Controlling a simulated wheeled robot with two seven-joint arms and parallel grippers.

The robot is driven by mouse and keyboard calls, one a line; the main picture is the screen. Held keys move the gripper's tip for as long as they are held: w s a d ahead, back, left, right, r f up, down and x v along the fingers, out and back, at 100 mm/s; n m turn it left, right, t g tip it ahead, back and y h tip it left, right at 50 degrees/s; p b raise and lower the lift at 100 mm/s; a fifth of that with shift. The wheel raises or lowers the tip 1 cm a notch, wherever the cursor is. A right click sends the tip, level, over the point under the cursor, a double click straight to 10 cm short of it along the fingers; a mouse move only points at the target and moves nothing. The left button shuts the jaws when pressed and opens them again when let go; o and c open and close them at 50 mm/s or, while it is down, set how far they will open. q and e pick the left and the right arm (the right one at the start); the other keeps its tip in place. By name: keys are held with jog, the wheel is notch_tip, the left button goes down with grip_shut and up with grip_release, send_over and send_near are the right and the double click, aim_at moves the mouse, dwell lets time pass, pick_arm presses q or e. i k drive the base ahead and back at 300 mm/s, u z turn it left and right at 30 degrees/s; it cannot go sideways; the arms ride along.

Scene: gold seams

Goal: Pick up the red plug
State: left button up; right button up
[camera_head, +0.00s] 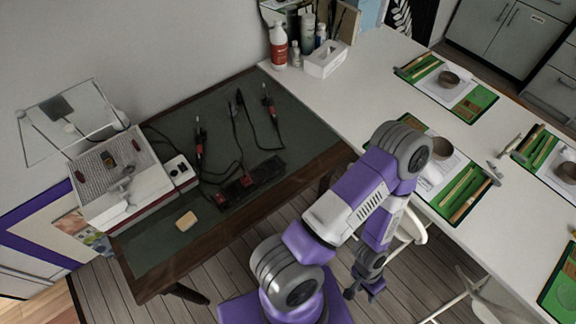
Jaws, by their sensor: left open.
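A black power strip (250,185) lies on the dark mat of the wooden desk, with small red parts on it. My right gripper is out of view.
A white-and-red device (122,180) stands on the desk's left, with a socket box (179,170) beside it. A tan sponge-like block (186,221) lies near the front. A white table (385,85) at the right holds bottles, a tissue box and green mats with tools.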

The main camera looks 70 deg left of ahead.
aim_at(246, 180)
jog(key=i, duration=0.4)
jog(key=u, duration=2.55)
